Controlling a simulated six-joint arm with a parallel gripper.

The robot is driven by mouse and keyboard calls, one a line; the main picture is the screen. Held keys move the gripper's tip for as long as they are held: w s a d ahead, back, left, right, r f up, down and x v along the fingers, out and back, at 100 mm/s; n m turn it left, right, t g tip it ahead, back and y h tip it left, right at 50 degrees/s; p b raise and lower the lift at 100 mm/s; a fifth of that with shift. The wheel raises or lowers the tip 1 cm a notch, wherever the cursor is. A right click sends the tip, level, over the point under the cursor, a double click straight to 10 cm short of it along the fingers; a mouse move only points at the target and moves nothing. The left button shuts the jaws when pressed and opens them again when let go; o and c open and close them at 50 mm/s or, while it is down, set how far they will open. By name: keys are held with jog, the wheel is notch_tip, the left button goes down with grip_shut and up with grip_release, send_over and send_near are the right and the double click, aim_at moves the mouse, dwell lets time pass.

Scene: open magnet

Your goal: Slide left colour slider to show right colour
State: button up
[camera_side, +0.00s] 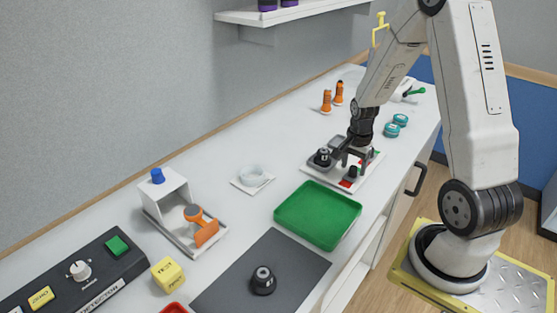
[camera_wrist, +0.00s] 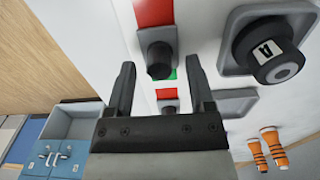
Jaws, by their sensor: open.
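The white slider panel (camera_side: 318,172) lies on the bench in the side view, with red and green colour patches. A dark slider knob (camera_side: 353,171) shows at its front, near a red patch (camera_side: 346,184). In the wrist view a dark slider knob (camera_wrist: 160,52) stands between or just beyond my open fingertips, apart from both fingers as far as I can see. A red strip (camera_wrist: 154,12) lies above it and a green sliver (camera_wrist: 173,73) below. A second dark knob (camera_wrist: 168,106) and red patch (camera_wrist: 167,93) show between my fingers. My gripper (camera_wrist: 160,64) is open and empty.
A black knob marked A (camera_wrist: 265,50) sits in a grey holder beside the sliders. A green tray (camera_side: 318,214) and teal discs (camera_side: 392,130) are nearby. A dark mat (camera_side: 240,285) lies in front.

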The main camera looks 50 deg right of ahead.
jog(key=shift+f, duration=0.6)
grip_shut()
dwell(1.2)
